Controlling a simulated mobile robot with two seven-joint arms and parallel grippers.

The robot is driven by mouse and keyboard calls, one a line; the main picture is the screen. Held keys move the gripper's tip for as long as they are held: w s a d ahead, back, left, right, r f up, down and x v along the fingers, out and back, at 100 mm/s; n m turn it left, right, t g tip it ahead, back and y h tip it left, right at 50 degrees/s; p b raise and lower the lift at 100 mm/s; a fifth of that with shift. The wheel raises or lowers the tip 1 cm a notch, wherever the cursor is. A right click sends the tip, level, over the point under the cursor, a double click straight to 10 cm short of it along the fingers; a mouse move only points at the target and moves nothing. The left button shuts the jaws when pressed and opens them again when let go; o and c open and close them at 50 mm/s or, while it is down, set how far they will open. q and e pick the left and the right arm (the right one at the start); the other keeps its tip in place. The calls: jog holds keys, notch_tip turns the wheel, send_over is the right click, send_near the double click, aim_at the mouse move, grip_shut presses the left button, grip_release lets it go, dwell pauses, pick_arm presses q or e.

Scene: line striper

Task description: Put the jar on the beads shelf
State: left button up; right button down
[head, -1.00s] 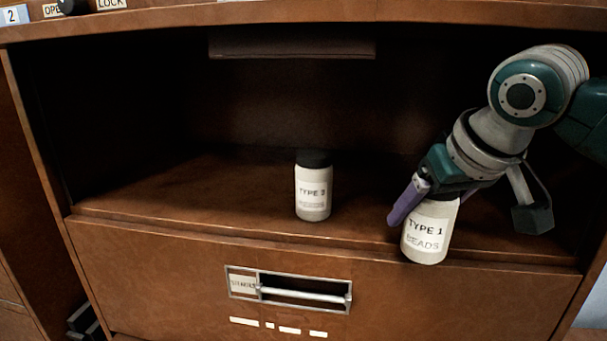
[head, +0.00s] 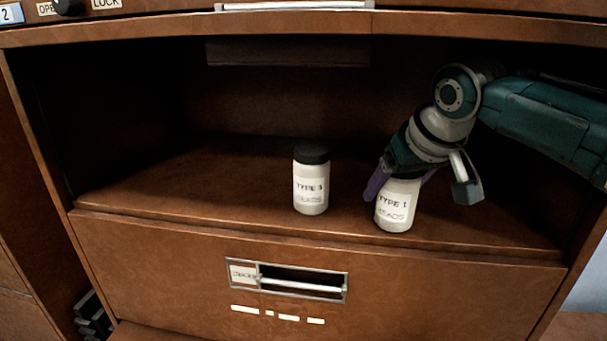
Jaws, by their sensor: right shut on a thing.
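The jar (head: 397,208), white with a label reading TYPE 1 BEADS, is in my right gripper (head: 396,188). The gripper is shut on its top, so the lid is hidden. The jar is tilted slightly, over the front part of the shelf (head: 190,200); I cannot tell whether its base touches the wood. A second white jar (head: 311,190) with a black lid, labelled TYPE and a blurred numeral, stands upright on the shelf to the left. My left gripper is not in view.
The shelf is a dark open cabinet compartment with free room at its left. Below is a drawer front (head: 170,270) with a metal handle (head: 300,284). A ledge with OPEN and LOCK labels and a knob (head: 68,7) runs above.

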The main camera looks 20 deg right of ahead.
jog(key=shift+f, duration=0.1)
jog(key=shift+c, duration=1.6)
grip_release()
jog(key=o, duration=0.3)
